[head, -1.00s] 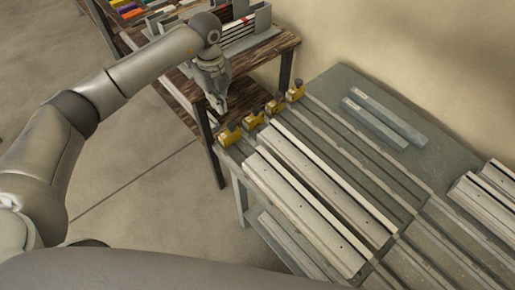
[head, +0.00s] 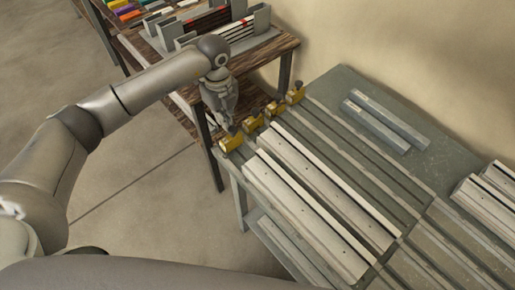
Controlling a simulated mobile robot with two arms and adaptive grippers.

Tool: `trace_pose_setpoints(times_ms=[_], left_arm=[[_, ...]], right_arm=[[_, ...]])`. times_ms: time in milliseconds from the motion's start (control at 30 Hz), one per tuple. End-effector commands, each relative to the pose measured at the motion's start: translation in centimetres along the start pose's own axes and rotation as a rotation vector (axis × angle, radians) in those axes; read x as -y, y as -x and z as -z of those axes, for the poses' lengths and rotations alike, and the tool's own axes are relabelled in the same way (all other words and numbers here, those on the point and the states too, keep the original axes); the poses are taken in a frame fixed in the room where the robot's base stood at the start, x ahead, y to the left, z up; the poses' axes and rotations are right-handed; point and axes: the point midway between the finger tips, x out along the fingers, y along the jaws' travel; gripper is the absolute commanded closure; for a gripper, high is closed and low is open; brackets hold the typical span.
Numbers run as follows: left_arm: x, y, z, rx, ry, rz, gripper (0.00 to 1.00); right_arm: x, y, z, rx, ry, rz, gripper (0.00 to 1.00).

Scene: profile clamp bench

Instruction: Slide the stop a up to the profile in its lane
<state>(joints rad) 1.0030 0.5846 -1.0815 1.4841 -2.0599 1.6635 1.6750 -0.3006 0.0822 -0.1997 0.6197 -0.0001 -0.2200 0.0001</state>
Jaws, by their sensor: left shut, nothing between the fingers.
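Several yellow stops with dark knobs sit at the far left end of the lanes on the bench: the nearest stop (head: 231,144), a second stop (head: 253,124), a third stop (head: 274,109) and a farthest stop (head: 296,97). I cannot read which is stop a. Two long pale profiles, a near one (head: 300,215) and another (head: 335,194), lie along the lanes in front of the two nearest stops. My left gripper (head: 230,129) points down at the nearest stop, shut and empty, hiding its knob; I cannot tell whether they touch. My right gripper is not in view.
Two blue-grey bars (head: 388,122) lie at the back of the bench (head: 440,160). More pale profiles (head: 485,195) are stacked at the right edge. A wooden table (head: 270,48) with a rack stands behind my left arm. The two farther lanes look clear beyond their stops.

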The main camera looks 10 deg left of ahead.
Motion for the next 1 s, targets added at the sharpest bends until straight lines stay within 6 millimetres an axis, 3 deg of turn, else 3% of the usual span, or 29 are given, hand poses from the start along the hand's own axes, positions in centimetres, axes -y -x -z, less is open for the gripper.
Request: trace_pose_setpoints(times_ms=[33,1000], left_arm=[[0.0,-0.3,1.5,-0.020,-0.018,-0.007,1.00],[-0.2,-0.4,9.0,-0.022,-0.022,-0.008,1.00]], right_arm=[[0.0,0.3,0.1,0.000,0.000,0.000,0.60],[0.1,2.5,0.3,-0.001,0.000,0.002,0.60]])
